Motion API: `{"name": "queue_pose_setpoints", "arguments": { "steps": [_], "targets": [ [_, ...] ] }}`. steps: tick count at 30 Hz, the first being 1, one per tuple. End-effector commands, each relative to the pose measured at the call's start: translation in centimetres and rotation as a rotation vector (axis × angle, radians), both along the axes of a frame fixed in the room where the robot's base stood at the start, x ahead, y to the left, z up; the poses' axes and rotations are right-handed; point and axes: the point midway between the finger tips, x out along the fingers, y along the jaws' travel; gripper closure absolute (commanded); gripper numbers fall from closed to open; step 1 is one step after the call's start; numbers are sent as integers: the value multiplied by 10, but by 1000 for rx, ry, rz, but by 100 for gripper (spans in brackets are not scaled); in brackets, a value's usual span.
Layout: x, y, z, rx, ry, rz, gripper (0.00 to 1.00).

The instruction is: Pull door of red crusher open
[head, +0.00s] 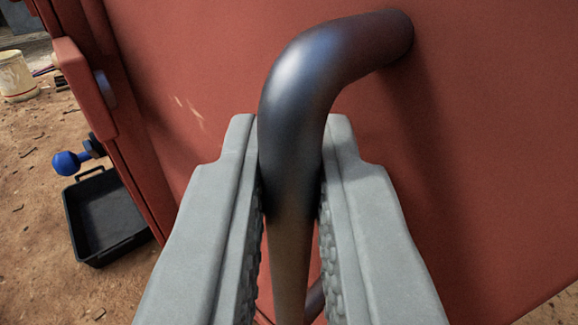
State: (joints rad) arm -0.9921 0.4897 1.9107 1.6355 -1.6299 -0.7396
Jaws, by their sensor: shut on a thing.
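The red crusher door (440,130) fills most of the head view. A dark, bent metal bar handle (310,85) stands out from it, with its upper end fixed to the door at the upper right. My gripper (290,170) has its two grey fingers on either side of the handle's upright part, shut on it. The lower part of the handle is partly hidden between the fingers. At the left, the door's edge runs next to a red frame with a red block (84,88) on it. I cannot tell whether the door stands ajar.
A blue ball-ended knob (68,163) sticks out left of the frame. A black open tray (103,216) lies on the brown dirt ground (40,270) at the left. A pale bucket (15,75) stands at the far left. The ground there has free room.

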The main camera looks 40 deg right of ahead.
Motion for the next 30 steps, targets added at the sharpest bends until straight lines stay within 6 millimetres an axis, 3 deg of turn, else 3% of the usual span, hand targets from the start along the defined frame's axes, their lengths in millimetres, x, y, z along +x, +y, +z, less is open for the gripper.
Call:
{"name": "queue_pose_setpoints", "arguments": {
  "steps": [2, 3, 5, 17, 30],
  "targets": [
    [1, 0, 1, 2, -3, 0, 100],
    [1, 0, 1, 2, -3, 0, 80],
    [1, 0, 1, 1, -2, 0, 71],
    [-6, 5, 0, 1, -1, 0, 71],
    [-69, 55, 0, 1, -1, 2, 71]
  ]
}}
